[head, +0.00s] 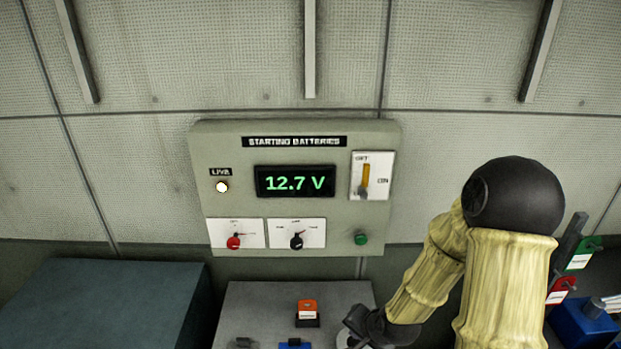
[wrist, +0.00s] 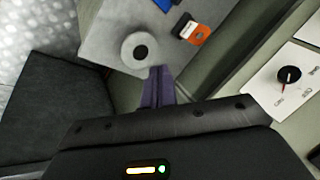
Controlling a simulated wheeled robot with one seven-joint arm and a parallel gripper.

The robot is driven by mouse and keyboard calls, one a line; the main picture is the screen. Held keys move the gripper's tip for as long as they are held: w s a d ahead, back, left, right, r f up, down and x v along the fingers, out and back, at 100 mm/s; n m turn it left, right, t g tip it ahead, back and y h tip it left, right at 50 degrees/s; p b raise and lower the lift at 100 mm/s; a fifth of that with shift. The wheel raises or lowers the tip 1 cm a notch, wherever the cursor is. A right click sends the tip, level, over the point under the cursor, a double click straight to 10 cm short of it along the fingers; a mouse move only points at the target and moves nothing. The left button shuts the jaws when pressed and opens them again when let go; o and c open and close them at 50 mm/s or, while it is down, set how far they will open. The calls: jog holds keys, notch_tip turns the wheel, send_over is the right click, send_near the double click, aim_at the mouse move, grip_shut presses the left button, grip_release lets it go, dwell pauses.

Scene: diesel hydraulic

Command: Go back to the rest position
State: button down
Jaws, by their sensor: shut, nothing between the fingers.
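My arm reaches down from the right side of the head view, and its dark wrist end (head: 375,328) is low over the grey bench top. The fingertips are hidden in that view. In the wrist view the purple fingers of my gripper (wrist: 158,78) are together, with nothing between them. They point at the gap by the edge of the grey bench top, just beside a pale round disc with a dark centre (wrist: 140,50). I cannot tell whether they touch it.
A wall panel (head: 225,140) carries a 12.7 V display (head: 295,181), a lit lamp (head: 222,187), a lever switch (head: 365,178) and knobs. A blue-grey box (head: 100,295) is left; tagged items (head: 562,288) are right.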

jog(key=s+d+r+n+g+h, duration=0.2)
jog(key=s+d+r+n, duration=0.2)
jog(key=s+r+n, duration=0.3)
notch_tip(320, 180, up, 4)
jog(key=shift+s+d+r+g+h, duration=0.2)
jog(key=shift+s+g+h, duration=0.15)
jog(key=shift+s, duration=0.7)
jog(key=c, duration=2.1)
grip_release()
